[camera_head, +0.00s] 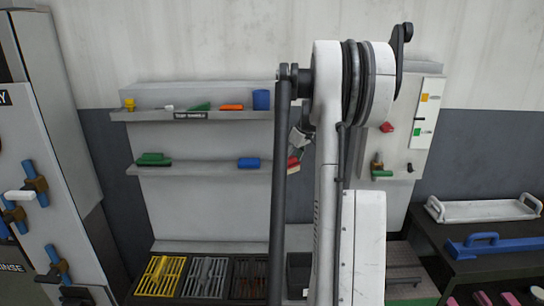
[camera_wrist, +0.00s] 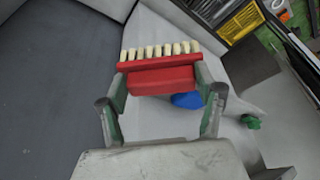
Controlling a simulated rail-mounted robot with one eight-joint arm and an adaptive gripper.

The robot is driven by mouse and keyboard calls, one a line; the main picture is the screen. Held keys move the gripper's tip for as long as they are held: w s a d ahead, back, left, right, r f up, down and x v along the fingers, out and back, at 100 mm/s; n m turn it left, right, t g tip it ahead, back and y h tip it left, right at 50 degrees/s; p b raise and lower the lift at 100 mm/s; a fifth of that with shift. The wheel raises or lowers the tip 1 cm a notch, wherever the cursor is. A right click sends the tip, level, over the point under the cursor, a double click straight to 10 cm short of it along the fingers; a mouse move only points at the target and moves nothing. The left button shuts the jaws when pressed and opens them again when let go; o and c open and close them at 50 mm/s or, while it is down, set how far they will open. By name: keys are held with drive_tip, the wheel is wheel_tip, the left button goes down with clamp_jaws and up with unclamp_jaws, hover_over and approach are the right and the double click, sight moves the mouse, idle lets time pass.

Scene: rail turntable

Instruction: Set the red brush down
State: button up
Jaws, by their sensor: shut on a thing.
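The red brush (camera_wrist: 160,80), with a row of cream bristles, sits between the two fingers of my gripper (camera_wrist: 162,92) in the wrist view. My gripper is shut on its red body. In the head view the red brush (camera_head: 293,162) shows as a small red patch beside my arm, near the right end of the lower shelf (camera_head: 200,170). My arm hides most of my gripper there. I cannot tell whether the brush touches the shelf.
The lower shelf holds a green thing (camera_head: 153,159) and a blue thing (camera_head: 249,162), with bare room between them. The upper shelf (camera_head: 150,116) holds several small coloured things. Yellow, grey and dark slotted trays (camera_head: 160,275) stand below.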

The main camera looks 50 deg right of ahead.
drive_tip(key=w, duration=0.2)
drive_tip(key=w+p, duration=0.1)
drive_tip(key=w, duration=0.5)
drive_tip(key=shift+w+d, duration=0.1)
drive_tip(key=shift+d, duration=0.15)
drive_tip(key=shift+f+p, duration=0.35)
drive_tip(key=shift+f, duration=0.25)
drive_tip(key=shift+s+f, duration=0.15)
drive_tip(key=shift+s, duration=0.15)
drive_tip(key=o, duration=1.7)
drive_tip(key=shift+c, duration=0.2)
